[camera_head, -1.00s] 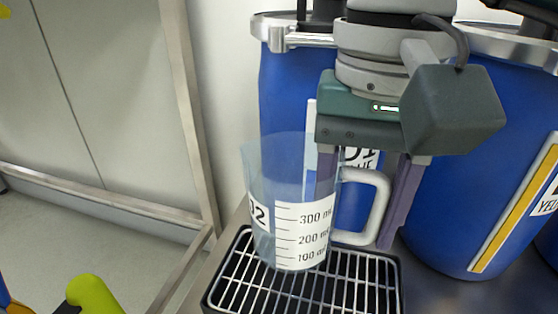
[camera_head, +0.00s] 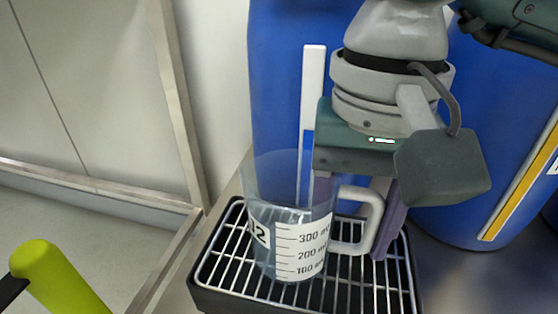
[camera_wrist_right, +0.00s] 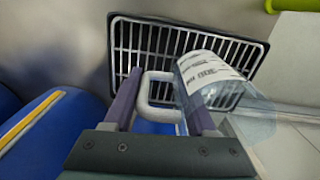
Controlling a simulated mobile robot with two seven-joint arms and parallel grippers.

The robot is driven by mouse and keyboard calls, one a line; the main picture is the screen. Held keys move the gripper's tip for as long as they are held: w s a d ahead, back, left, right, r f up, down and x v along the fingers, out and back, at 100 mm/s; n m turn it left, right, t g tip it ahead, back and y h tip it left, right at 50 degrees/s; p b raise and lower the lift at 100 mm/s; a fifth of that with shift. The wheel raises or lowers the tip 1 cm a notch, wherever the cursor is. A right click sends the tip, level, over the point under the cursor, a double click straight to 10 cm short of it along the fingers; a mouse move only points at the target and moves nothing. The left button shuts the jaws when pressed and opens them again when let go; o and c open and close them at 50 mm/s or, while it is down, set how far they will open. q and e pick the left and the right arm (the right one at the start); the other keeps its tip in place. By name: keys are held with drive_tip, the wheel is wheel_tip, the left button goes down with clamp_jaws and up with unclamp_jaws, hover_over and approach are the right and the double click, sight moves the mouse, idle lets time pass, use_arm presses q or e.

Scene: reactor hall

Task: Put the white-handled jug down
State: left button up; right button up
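The clear jug (camera_head: 290,240) with black volume marks and a white handle (camera_head: 374,222) is upright at the black drip tray's wire rack (camera_head: 225,262) in the head view. I cannot tell whether its base touches the rack or is just above it. The right wrist view shows the handle (camera_wrist_right: 146,95) between the fingers (camera_wrist_right: 160,92), with the jug (camera_wrist_right: 215,80) to the right. My left gripper is not in view.
Large blue drums (camera_head: 285,80) stand close behind the tray. A metal-framed panel (camera_head: 90,90) is at left. A yellow-green object (camera_head: 55,275) shows at lower left. The steel surface (camera_head: 465,285) right of the tray is bare.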

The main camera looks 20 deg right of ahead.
drive_tip(key=o, duration=0.4)
drive_tip(key=shift+w, duration=0.1)
drive_tip(key=shift+o, duration=0.2)
drive_tip(key=shift+r, duration=0.1)
drive_tip(key=shift+r+p, duration=0.35)
wheel_tip(320, 180, up, 10)
drive_tip(key=p, duration=0.5)
drive_tip(key=shift+r, duration=0.75)
